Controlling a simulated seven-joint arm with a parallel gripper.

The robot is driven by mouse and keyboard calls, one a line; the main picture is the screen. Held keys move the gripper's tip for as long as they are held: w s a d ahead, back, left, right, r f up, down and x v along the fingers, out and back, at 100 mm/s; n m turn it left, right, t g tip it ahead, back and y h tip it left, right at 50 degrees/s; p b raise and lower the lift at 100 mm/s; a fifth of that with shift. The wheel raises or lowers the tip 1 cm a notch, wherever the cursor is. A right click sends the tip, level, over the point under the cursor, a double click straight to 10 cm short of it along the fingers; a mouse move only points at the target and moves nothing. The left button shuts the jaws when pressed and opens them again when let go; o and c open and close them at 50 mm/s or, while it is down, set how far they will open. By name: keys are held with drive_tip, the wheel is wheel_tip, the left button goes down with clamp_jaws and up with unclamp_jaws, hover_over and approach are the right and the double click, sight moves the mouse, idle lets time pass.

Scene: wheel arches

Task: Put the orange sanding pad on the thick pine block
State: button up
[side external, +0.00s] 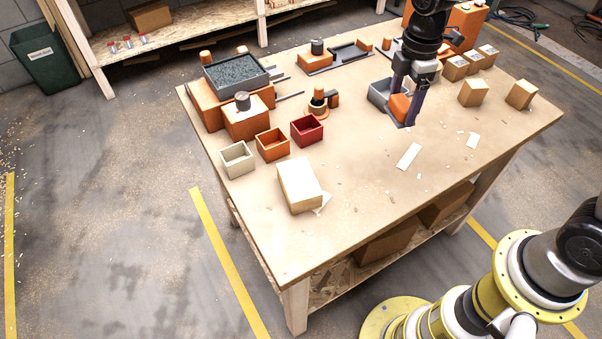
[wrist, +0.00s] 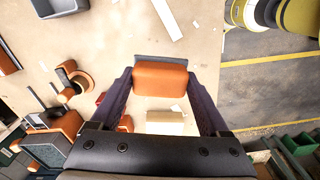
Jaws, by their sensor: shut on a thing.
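My gripper (side external: 402,108) is shut on the orange sanding pad (side external: 400,106), held above the far right part of the table. In the wrist view the pad (wrist: 160,78) sits between the two fingertips (wrist: 160,88). A thick pale block (side external: 299,186), which looks like the pine block, lies on the near left part of the table with its top bare. A pale block also shows in the wrist view (wrist: 165,122), below the pad and between the fingers. The gripper is well apart from the block.
Beige (side external: 237,160), orange (side external: 272,145) and red (side external: 307,131) open bins stand behind the block. A grey bin (side external: 379,91) is beside the gripper. Small blocks (side external: 473,92) stand at the right. A paper strip (side external: 408,156) lies on the otherwise mostly clear table centre.

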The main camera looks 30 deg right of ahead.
drive_tip(key=s+a+r+n, duration=0.1)
drive_tip(key=s+a+r, duration=0.1)
drive_tip(key=s+a, duration=0.45)
drive_tip(key=s+a+r+n, duration=0.2)
drive_tip(key=s+a, duration=0.1)
drive_tip(key=a, duration=0.6)
hover_over(299, 178)
wheel_tip(299, 178, down, 9)
drive_tip(key=shift+s+d+f, duration=0.1)
drive_tip(key=shift+f, duration=1.7)
drive_tip(key=shift+f, duration=0.2)
drive_tip(key=o, duration=1.2)
drive_tip(key=shift+o, duration=0.2)
wheel_tip(299, 178, up, 12)
drive_tip(key=shift+r, duration=0.25)
